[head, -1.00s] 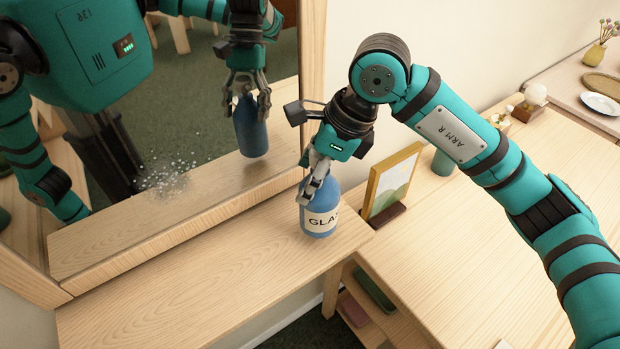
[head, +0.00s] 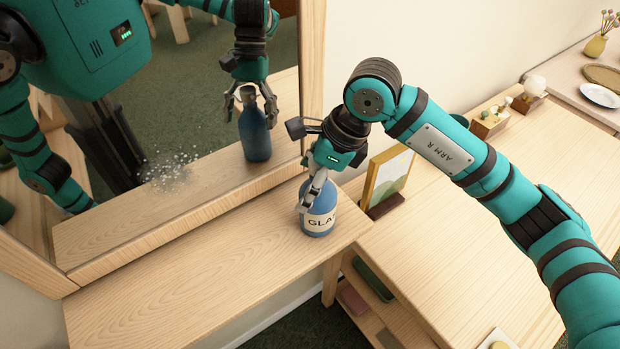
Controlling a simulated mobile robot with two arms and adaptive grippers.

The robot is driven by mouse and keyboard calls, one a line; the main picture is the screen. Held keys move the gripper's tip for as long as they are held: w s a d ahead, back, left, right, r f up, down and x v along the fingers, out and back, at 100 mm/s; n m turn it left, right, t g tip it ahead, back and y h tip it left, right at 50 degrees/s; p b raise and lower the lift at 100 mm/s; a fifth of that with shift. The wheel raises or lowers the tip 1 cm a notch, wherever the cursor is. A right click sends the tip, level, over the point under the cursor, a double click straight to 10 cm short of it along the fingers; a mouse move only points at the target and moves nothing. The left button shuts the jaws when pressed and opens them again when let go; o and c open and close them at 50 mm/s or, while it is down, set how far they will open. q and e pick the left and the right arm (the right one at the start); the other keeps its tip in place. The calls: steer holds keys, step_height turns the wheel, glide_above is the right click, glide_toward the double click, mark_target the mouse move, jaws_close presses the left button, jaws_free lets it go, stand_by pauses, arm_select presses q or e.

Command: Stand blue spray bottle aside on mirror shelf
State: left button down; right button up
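The blue spray bottle (head: 319,221), with a white label reading "GLA…", stands upright at the right end of the wooden mirror shelf (head: 190,285). My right gripper (head: 309,196) is over its top from above and hides the neck. In the mirror (head: 200,120), the reflected fingers are spread apart on either side of the bottle's top, so the gripper looks open. A patch of white speckles shows on the mirror glass, left of the bottle's reflection. My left gripper is not in view.
A framed picture (head: 388,178) stands close to the right of the bottle on a lower wooden table (head: 440,260). The shelf left of the bottle is clear.

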steer(key=shift+r+p, duration=0.25)
steer(key=shift+p, duration=0.05)
steer(key=shift+d+r+b, duration=0.15)
steer(key=shift+r+b, duration=0.1)
steer(key=shift+b, duration=0.05)
steer(key=b+v, duration=0.2)
steer(key=v, duration=0.9)
steer(key=shift+r, duration=0.1)
